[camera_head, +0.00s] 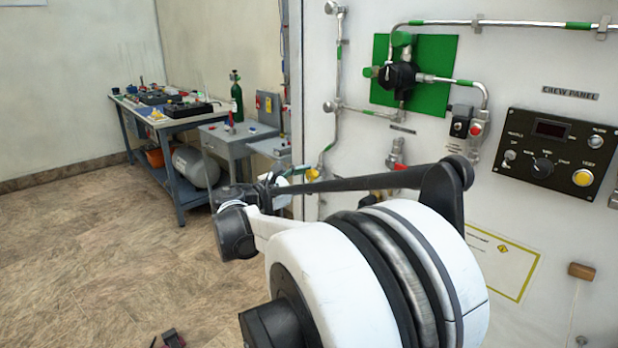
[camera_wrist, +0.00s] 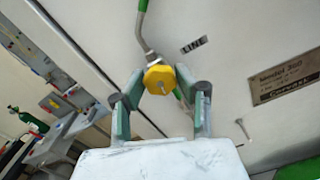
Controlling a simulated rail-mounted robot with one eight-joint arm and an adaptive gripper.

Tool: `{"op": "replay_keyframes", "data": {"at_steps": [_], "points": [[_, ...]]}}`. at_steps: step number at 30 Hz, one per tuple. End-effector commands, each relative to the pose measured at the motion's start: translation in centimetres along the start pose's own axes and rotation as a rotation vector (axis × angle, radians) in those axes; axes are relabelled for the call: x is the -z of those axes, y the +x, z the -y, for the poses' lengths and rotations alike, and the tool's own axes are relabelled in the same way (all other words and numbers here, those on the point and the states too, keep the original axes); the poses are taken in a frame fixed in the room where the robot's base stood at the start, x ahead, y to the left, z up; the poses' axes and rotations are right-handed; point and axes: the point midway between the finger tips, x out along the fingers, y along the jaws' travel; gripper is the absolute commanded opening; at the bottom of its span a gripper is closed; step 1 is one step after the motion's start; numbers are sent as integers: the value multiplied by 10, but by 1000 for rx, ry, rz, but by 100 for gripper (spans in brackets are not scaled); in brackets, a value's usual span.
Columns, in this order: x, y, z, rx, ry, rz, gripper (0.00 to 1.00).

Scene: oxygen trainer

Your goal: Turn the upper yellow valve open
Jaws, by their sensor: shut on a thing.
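The yellow valve (camera_wrist: 160,78) is a faceted yellow knob on a metal fitting with a green-banded pipe, in the upper middle of the wrist view. My gripper (camera_wrist: 158,80) has its two grey-green fingers on either side of the knob and is shut on it. A yellow valve (camera_head: 312,173) also shows in the head view, low on the pipe at the panel's left edge, just beyond my arm. My arm hides most of my gripper there. I cannot tell from the pictures how far the knob is turned.
The white panel wall carries a green plate (camera_head: 436,56) with a black regulator (camera_head: 398,77), pipes and a black crew panel (camera_head: 556,153). A blue-framed workbench (camera_head: 178,126) and a green cylinder (camera_head: 237,100) stand behind at the left. The floor at left is mostly clear.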

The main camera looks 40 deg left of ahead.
Motion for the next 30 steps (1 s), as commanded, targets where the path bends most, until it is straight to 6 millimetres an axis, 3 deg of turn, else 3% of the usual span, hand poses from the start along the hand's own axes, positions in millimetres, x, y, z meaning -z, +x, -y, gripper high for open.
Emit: {"op": "replay_keyframes", "data": {"at_steps": [9, 25, 26, 30], "points": [[0, 0, 0, 0, -114, 0, 5], [0, 0, 0, 0, -135, 0, 5], [0, 0, 0, 0, -135, 0, 35], [0, 0, 0, 0, -134, 0, 50]]}}
